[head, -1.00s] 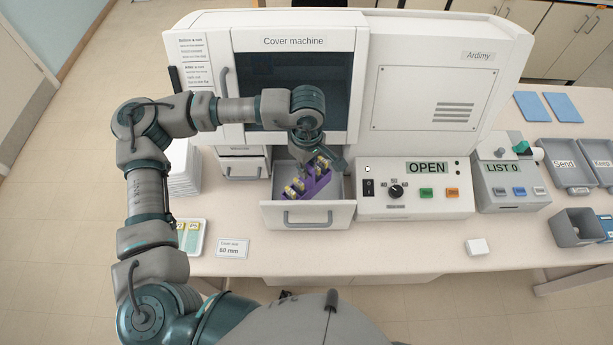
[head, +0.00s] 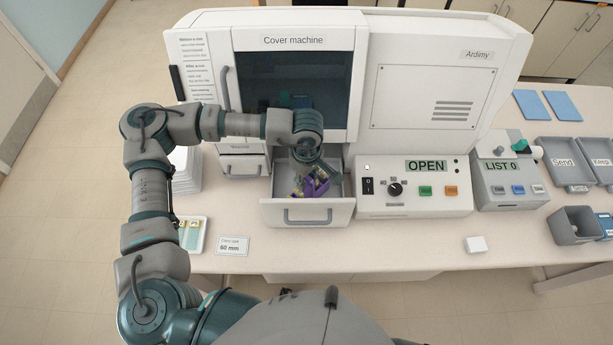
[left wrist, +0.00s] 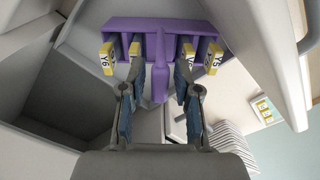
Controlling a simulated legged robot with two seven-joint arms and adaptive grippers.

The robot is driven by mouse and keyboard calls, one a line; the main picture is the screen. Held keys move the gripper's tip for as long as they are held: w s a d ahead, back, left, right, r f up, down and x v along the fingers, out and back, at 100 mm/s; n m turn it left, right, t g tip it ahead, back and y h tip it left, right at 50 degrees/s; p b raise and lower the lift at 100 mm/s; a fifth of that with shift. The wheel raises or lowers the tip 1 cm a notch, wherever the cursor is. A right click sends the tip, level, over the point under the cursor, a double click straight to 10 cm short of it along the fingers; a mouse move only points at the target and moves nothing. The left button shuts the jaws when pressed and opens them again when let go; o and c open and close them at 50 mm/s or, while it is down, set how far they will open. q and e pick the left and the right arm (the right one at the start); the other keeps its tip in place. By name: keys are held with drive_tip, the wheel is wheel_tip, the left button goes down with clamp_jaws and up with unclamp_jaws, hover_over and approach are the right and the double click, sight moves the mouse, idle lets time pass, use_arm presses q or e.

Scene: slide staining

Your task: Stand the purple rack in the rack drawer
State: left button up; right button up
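The purple rack (head: 314,188) is inside the open rack drawer (head: 307,213) below the cover machine window, lying diagonally in the picture. My left gripper (head: 318,172) is over it and partly hides it. In the left wrist view the purple rack (left wrist: 160,30) holds several yellow-labelled slides, two of them reading Y6 and Y5. My left gripper (left wrist: 160,82) has one finger on each side of the rack's middle handle, with a visible gap on both sides. I cannot tell whether the rack's base rests flat on the drawer floor. My right gripper is not in view.
The drawer walls stand close around my left gripper. The cover machine (head: 420,100) rises behind, and a control box reading OPEN (head: 415,190) is at the right. A slide tray (head: 192,235) and a 60 mm card (head: 232,246) lie left of the drawer.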

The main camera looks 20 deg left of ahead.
use_arm(q)
drive_tip(key=shift+r, duration=0.15)
wheel_tip(320, 180, up, 12)
drive_tip(key=b, duration=0.1)
idle(0.5)
idle(0.4)
